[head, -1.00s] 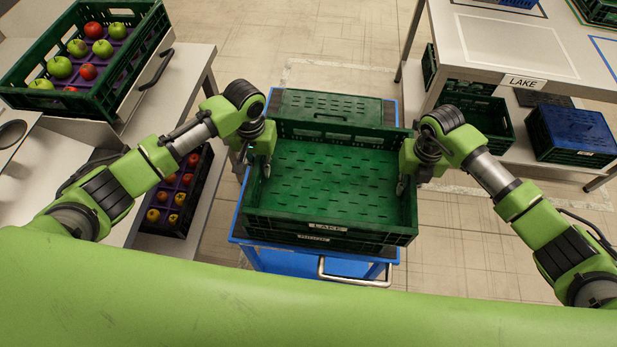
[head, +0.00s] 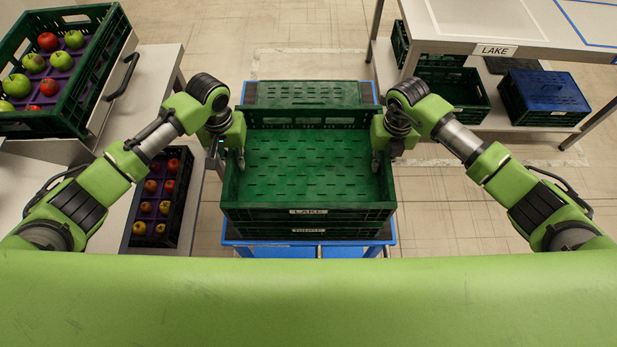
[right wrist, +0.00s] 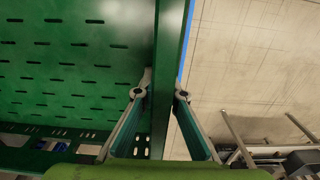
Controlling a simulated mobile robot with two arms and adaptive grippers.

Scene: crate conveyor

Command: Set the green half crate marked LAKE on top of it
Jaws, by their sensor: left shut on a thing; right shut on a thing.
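The green half crate marked LAKE (head: 309,218) is empty and sits level over the blue cart, directly above another green crate (head: 285,231) with a smaller label I cannot read surely. Their front faces line up. I cannot tell whether they touch or a small gap is left. My left gripper (head: 228,160) is shut on the left wall of the LAKE crate. My right gripper (head: 386,160) is shut on its right wall. In the right wrist view, the right gripper's fingers (right wrist: 162,93) pinch the crate wall (right wrist: 166,60) from both sides.
Behind, a closed green crate (head: 310,94) stands on the blue cart (head: 231,237). A crate of apples (head: 82,112) is at left, a dark fruit crate (head: 181,222) below it. At right, a table (head: 455,30) labelled LAKE has green and blue crates (head: 545,92) beneath.

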